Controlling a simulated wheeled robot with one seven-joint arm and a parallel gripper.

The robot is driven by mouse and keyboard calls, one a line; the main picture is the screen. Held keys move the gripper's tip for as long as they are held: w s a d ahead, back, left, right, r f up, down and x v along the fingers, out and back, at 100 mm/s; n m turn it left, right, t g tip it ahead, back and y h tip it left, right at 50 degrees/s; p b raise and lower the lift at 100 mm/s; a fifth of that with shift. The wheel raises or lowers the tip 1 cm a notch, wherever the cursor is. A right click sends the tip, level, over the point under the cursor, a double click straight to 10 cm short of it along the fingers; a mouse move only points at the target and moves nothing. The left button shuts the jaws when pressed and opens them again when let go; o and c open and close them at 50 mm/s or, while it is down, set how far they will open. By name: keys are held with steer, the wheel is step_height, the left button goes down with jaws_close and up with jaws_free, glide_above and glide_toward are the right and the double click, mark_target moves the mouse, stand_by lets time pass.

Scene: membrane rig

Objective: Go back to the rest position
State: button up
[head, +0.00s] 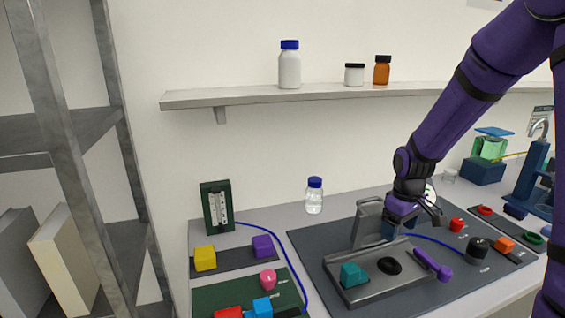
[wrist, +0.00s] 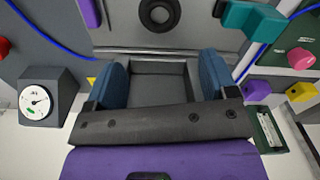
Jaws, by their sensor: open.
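My gripper (head: 405,228) is at the end of my purple arm, low over the back of a grey rig tray (head: 345,290), next to an upright grey frame (head: 368,212). In the wrist view my gripper (wrist: 161,82) shows two blue fingers spread wide, with a grey recessed panel between and beyond them. Nothing is held between the fingers. I cannot tell whether they touch the panel. The tray holds a teal block (head: 352,274) and a black ring (head: 389,266), which also shows in the wrist view (wrist: 160,14). A purple handle (head: 432,264) lies at its right end.
A gauge (wrist: 38,102) stands close beside my gripper. A clear bottle (head: 314,195) stands left at the back. A black-topped cylinder (head: 478,250), an orange block (head: 505,244) and a red piece (head: 457,225) lie to the right. A wall shelf (head: 250,97) is above; space below it is open.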

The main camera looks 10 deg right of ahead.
steer(key=s+a+r+m+t, duration=0.2)
steer(key=s+a+r, duration=0.1)
steer(key=s+r, duration=0.8)
steer(key=s+a+r+m+t, duration=0.2)
steer(key=s+a+r+t, duration=0.1)
steer(key=s+r, duration=0.9)
steer(key=shift+s+a+r+m, duration=0.2)
steer(key=shift+s+a+m, duration=0.2)
steer(key=shift+s, duration=0.35)
